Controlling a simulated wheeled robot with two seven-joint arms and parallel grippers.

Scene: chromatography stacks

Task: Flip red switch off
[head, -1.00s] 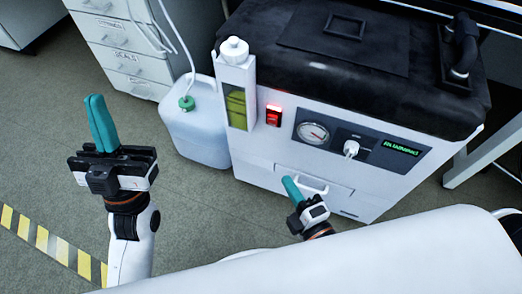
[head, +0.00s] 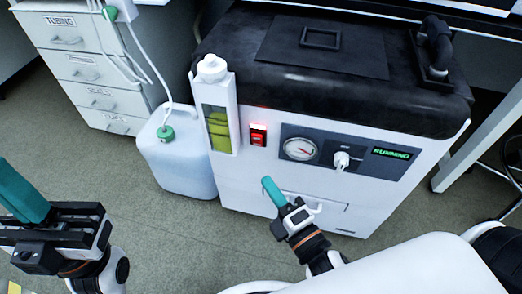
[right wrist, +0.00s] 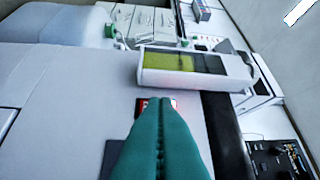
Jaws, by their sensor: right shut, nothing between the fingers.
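The red switch (head: 258,135) glows on the front of the white machine (head: 248,185), between a bottle holder and a gauge panel. In the right wrist view the red switch (right wrist: 172,102) shows partly, mostly hidden behind my fingertips. My right gripper (head: 268,184) is shut and empty, in front of the machine and below the switch in the head view. Its teal fingers (right wrist: 161,100) lie together in the right wrist view, in line with the switch; I see no clear contact. My left gripper (head: 20,190) is at the left edge, fingers together, far from the machine.
A bottle with yellow-green liquid (head: 219,130) stands left of the switch. A white jug (head: 178,155) and drawers (head: 85,68) are farther left. Floor is clear in front.

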